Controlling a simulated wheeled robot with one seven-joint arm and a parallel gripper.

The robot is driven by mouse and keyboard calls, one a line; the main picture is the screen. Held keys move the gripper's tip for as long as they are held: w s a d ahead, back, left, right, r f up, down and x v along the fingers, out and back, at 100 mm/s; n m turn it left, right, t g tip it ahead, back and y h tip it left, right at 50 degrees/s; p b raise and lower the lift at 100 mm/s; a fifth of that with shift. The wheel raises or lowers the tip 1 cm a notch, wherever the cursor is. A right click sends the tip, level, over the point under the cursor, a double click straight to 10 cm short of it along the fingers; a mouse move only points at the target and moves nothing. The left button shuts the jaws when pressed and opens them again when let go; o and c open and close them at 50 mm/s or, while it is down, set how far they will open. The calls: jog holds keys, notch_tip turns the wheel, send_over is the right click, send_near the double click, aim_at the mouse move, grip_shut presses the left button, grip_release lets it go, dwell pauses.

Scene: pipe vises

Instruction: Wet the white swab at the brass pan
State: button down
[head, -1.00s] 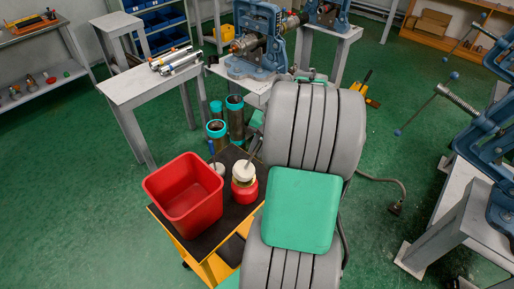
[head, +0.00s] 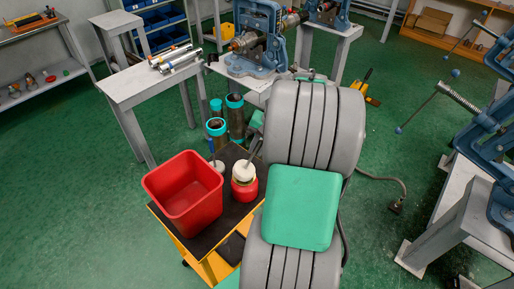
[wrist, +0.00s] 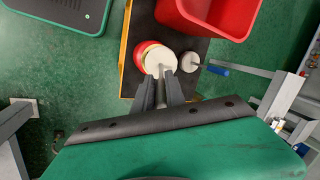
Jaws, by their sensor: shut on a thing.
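A white swab (head: 243,173) with a round head is over the top of a red can (head: 245,190), and a thin brass-coloured rim, the brass pan (head: 243,183), shows between them. In the wrist view the swab's white head (wrist: 160,63) covers most of the pan, with the red can's edge (wrist: 142,52) beside it. My gripper (wrist: 162,78) is shut on the swab's handle, which lies between the fingers. The head view shows the gripper (head: 254,155) just above the swab, partly hidden by my arm. Whether the swab touches the pan is unclear.
A red bin (head: 184,195) stands left of the can on the dark-topped yellow cart (head: 223,225). A white round piece (head: 217,166) with a blue handle is close to the can. Green-ended pipes (head: 235,115) stand behind the cart. A grey bench (head: 150,85) is farther back.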

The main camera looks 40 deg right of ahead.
jog(key=shift+f, duration=0.35)
dwell(0.6)
notch_tip(320, 180, up, 7)
jog(key=p, duration=0.6)
dwell(0.6)
